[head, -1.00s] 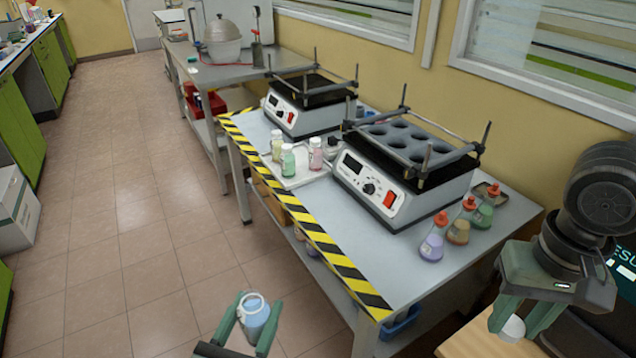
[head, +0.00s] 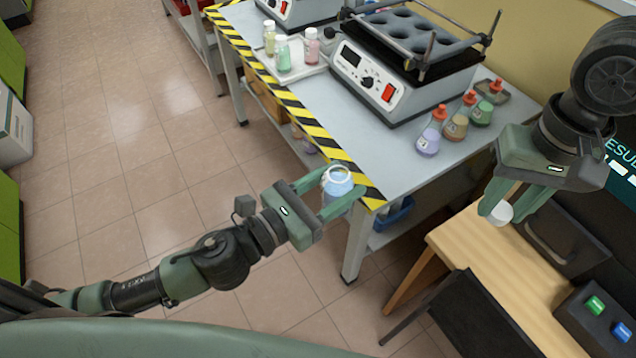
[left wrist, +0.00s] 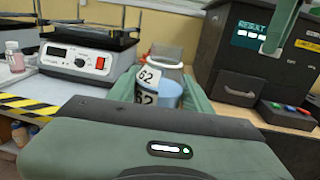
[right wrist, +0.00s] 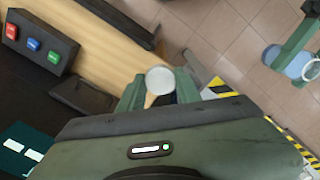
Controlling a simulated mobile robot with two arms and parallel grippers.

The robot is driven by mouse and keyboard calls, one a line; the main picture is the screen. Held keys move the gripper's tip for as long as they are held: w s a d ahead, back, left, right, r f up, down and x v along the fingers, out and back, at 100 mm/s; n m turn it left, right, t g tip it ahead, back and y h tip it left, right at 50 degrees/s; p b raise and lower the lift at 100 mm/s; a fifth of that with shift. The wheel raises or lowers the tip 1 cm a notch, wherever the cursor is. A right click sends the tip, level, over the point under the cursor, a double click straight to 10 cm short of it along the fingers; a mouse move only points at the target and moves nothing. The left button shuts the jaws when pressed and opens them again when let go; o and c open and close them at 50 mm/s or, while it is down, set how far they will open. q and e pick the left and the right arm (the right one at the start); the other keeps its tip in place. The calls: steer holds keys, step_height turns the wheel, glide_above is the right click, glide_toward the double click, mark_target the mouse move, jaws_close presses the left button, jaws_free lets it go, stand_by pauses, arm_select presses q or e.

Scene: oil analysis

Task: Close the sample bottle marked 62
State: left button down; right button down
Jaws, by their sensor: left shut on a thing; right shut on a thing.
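The sample bottle marked 62 (left wrist: 168,84) is clear, holds blue liquid and has no cap on its mouth. My left gripper (head: 337,192) is shut on it and holds it upright near the striped table corner in the head view; the bottle (head: 337,181) also shows there. My right gripper (head: 507,217) is shut on a white cap (head: 501,213), to the right of the bottle and apart from it. The cap shows between the fingers in the right wrist view (right wrist: 160,79). The open bottle also shows at the right of that view (right wrist: 302,66).
The metal table (head: 385,150) bears shakers, bottles on a tray (head: 309,72) and several red-capped flasks (head: 431,134). A wooden desk (head: 470,238) with a dark analyser and a button box (head: 597,312) stands at the right. Open floor lies to the left.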

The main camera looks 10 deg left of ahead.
stand_by(0.5)
steer(key=shift+w+a+r, duration=0.1)
steer(key=shift+w+a, duration=0.1)
steer(key=shift+w, duration=0.05)
steer(key=w+a+r, duration=0.3)
steer(key=w+a, duration=0.2)
steer(key=a, duration=0.4)
step_height(320, 180, up, 3)
steer(key=n, duration=0.1)
glide_above(343, 167)
steer(key=shift+f, duration=0.15)
steer(key=shift+f, duration=2)
